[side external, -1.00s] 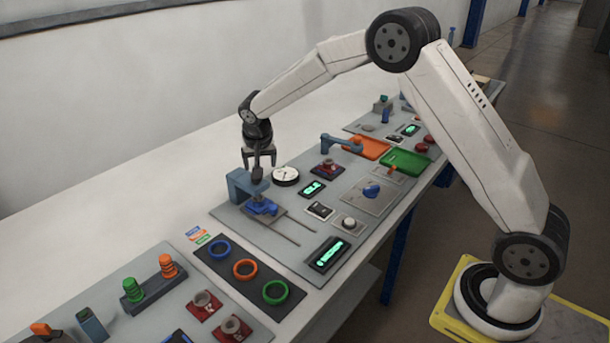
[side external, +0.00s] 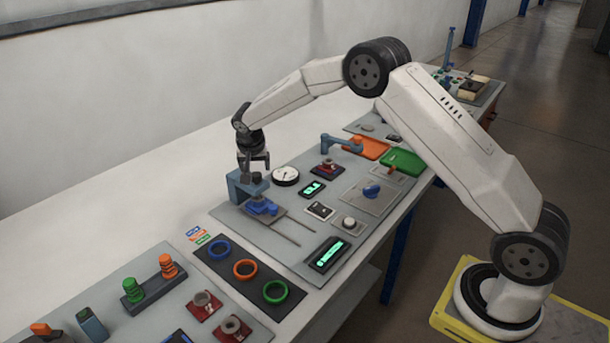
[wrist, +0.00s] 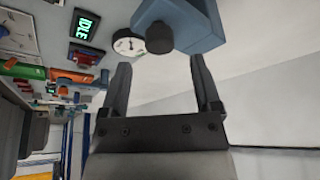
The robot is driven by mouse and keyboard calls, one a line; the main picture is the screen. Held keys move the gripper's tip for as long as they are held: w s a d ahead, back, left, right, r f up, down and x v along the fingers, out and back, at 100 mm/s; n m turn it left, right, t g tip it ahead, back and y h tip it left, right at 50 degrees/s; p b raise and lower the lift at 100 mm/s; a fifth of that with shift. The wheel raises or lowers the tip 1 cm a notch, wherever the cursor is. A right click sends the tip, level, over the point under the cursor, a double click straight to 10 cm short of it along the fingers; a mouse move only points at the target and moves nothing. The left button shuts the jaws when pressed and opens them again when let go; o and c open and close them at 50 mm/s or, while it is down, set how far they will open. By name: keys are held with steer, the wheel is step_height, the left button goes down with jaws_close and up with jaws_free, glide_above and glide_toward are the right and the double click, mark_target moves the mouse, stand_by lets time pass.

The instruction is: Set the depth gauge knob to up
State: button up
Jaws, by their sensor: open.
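A blue-grey bracket (side external: 237,187) with a dark knob (side external: 253,179) on it stands at the back of the grey panel. A blue part (side external: 261,207) sits at its foot. My gripper (side external: 254,168) is open just above the bracket, close to the knob. In the wrist view, the dark knob (wrist: 159,38) shows beyond and between my two fingertips (wrist: 160,62), in front of the blue bracket (wrist: 190,22). I see no contact with it. Which setting the knob points to is too small to tell.
A white dial (side external: 285,176) is close to the bracket's right. A green-lit display (side external: 312,189), a blue knob (side external: 372,190), a blue lever (side external: 342,143) and orange and green trays (side external: 404,161) lie farther right. Coloured rings (side external: 245,269) lie at front. The white table behind is clear.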

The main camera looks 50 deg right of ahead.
mark_target(256, 174)
steer(key=shift+x, duration=2.35)
steer(key=shift+c, duration=0.2)
jaws_close()
